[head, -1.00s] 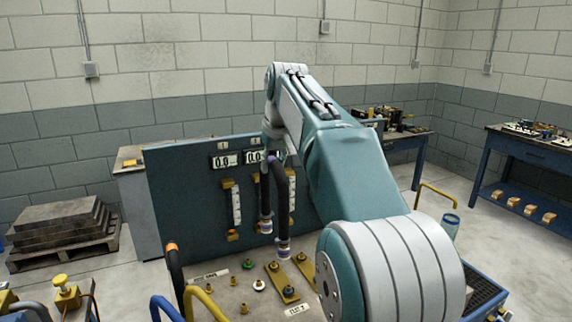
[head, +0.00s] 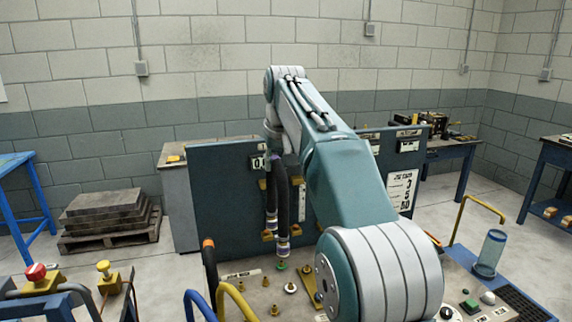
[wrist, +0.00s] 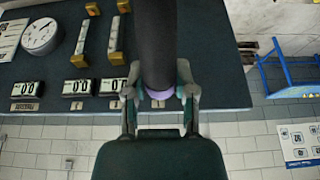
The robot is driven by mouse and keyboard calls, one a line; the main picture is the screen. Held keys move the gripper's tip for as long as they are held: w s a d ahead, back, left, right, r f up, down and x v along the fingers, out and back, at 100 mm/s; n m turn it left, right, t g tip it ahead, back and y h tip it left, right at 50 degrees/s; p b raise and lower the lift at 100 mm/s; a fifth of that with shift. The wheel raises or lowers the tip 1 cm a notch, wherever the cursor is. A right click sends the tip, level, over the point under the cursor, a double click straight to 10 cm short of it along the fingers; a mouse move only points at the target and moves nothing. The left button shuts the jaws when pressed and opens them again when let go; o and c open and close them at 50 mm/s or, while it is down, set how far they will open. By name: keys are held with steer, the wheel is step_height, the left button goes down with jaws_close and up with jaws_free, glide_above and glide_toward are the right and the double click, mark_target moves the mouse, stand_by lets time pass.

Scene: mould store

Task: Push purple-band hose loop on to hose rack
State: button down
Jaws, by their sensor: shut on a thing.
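The black hose loop (head: 282,205) hangs in my gripper (head: 273,150), its two legs pointing down with metal end fittings above the fittings panel. In the wrist view my gripper (wrist: 160,92) is shut around the dark hose (wrist: 158,45), and a purple band (wrist: 159,94) shows between the fingers. The longer leg's end hangs close above a green fitting (head: 281,266); I cannot tell if they touch. I cannot pick out the hose rack for certain.
A dark blue upright panel (head: 222,195) with gauges stands behind the hose. Blue, yellow and orange-tipped black hoses (head: 208,262) rise at the front left. A clear cylinder (head: 490,252) stands at right. A pallet of plates (head: 105,215) sits on the floor at left.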

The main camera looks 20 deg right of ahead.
step_height(320, 180, down, 18)
steer(key=w+a, duration=0.1)
steer(key=a, duration=0.1)
steer(key=shift+w+a, duration=0.15)
steer(key=shift+w, duration=0.05)
stand_by(1.3)
steer(key=shift+f, duration=1.45)
stand_by(3.4)
steer(key=shift+c, duration=1.8)
jaws_free()
steer(key=shift+s, duration=0.1)
